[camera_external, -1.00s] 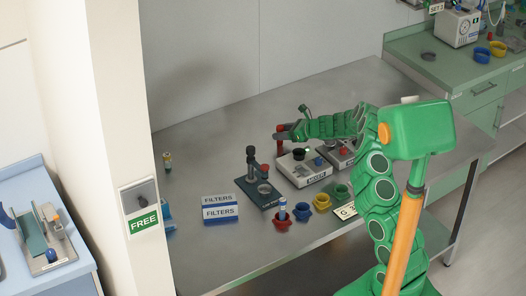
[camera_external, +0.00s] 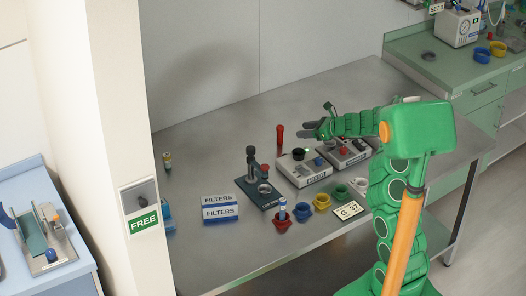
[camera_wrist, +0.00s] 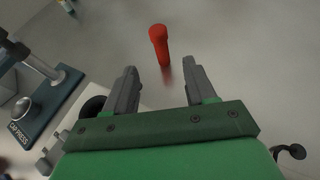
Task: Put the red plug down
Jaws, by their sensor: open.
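The red plug (camera_external: 280,134) stands upright on the steel table, behind the grey device boxes. It also shows in the wrist view (camera_wrist: 159,45), just beyond the fingertips and apart from them. My gripper (camera_external: 313,130) is open and empty, to the right of the plug in the external view. In the wrist view its two fingers (camera_wrist: 163,82) are spread with bare table between them.
A dark press stand (camera_external: 257,180) is on the table left of two grey device boxes (camera_external: 304,172). Several coloured cups (camera_external: 321,203) line the front edge, with filter boxes (camera_external: 220,209) at left. The table's back is clear.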

